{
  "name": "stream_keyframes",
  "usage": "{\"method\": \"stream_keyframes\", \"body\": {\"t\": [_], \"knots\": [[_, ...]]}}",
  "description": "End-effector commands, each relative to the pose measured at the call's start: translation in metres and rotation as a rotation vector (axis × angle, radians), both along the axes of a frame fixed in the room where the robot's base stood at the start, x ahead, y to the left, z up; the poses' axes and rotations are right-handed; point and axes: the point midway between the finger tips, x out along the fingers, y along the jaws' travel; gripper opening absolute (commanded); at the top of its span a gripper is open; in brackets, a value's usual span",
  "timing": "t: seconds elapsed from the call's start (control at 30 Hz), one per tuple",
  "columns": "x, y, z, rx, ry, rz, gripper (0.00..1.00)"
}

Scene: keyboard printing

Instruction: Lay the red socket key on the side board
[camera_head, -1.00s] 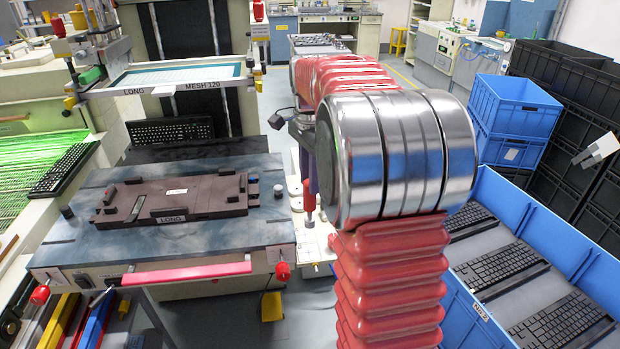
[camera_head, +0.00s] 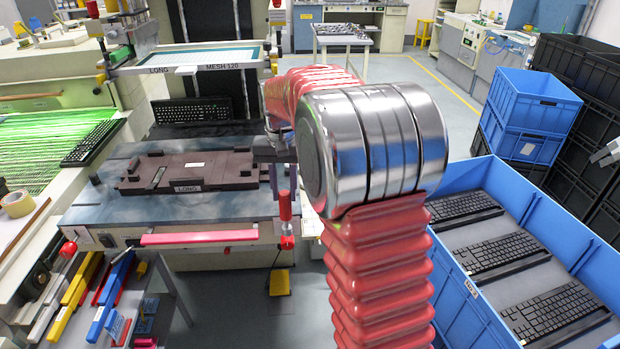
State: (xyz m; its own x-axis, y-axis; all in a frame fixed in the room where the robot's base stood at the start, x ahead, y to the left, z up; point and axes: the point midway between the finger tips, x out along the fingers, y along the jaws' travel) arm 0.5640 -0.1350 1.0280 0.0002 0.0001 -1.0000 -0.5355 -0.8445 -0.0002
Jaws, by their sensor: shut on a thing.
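The red socket key (camera_head: 285,206) hangs upright below my gripper (camera_head: 280,172), which is shut on it. The key's red grip shows; its upper part is between the jaws and hard to make out. Key and gripper are at the right end of the printing machine's table, in front of its edge in the picture. A pale surface (camera_head: 312,224), perhaps the side board, shows as a sliver just right of the key. My red-sleeved arm hides most of it.
The machine table (camera_head: 190,207) holds a brown fixture (camera_head: 195,170) marked LONG. A red knob (camera_head: 288,242) sits at its front right corner, close below the key. A blue crate (camera_head: 470,289) with keyboards stands at the right. A tool shelf (camera_head: 165,310) is at front left.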

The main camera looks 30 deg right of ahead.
Motion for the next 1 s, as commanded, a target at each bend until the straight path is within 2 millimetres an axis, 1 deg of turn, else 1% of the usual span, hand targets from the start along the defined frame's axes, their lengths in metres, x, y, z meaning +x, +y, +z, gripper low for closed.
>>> {"method": "stream_keyframes", "body": {"t": [0.03, 0.2, 0.3, 0.4, 0.53, 1.0], "knots": [[0.004, 0.021, -0.009, 0.002, 0.005, 0.096, 0.0], [0.014, 0.082, -0.031, 0.0, 0.002, 0.373, 0.0], [0.015, 0.11, -0.041, 0.001, 0.002, 0.476, 0.0], [0.015, 0.127, -0.047, 0.0, 0.002, 0.538, 0.0], [0.015, 0.136, -0.05, 0.0, 0.001, 0.568, 0.0], [0.015, 0.135, -0.05, 0.0, 0.001, 0.566, 0.0]]}}
